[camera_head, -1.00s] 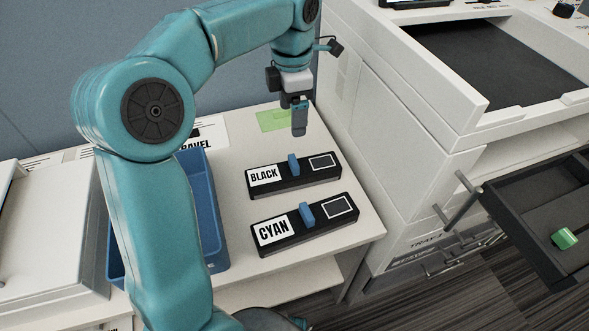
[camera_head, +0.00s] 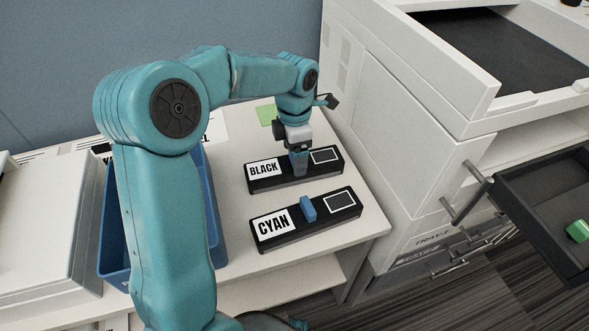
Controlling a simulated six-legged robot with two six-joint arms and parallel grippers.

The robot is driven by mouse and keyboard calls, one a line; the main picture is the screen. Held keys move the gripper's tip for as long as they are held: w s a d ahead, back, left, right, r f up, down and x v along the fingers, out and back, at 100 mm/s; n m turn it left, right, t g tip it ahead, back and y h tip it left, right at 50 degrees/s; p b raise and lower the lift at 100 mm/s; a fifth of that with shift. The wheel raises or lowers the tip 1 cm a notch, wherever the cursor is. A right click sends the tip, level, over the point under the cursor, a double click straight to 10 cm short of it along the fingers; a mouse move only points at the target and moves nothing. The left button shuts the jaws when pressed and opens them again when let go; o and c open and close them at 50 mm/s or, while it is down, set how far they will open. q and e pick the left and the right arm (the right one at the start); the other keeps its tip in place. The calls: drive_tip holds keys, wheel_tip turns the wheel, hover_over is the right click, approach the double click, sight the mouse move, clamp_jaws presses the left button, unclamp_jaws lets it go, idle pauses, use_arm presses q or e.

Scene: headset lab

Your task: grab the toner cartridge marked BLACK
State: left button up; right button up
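The toner cartridge marked BLACK (camera_head: 285,178) is a long dark block with a white label, lying on the white table. A second one marked CYAN (camera_head: 290,229), with a blue handle (camera_head: 308,209), lies parallel in front of it. My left gripper (camera_head: 299,168) points down at the middle of the BLACK cartridge, where its blue handle is. The fingers cover most of that handle, and I cannot tell whether they are closed on it. The cartridge rests on the table. My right gripper is not in view.
A blue bin (camera_head: 118,232) stands left of the cartridges, partly behind my arm. A green note (camera_head: 266,115) lies at the back of the table. A white printer (camera_head: 400,150) stands close on the right, with an open dark drawer (camera_head: 540,200) holding a green piece (camera_head: 578,231).

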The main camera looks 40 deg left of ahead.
use_arm(q)
clamp_jaws()
drive_tip(key=shift+r, duration=0.1)
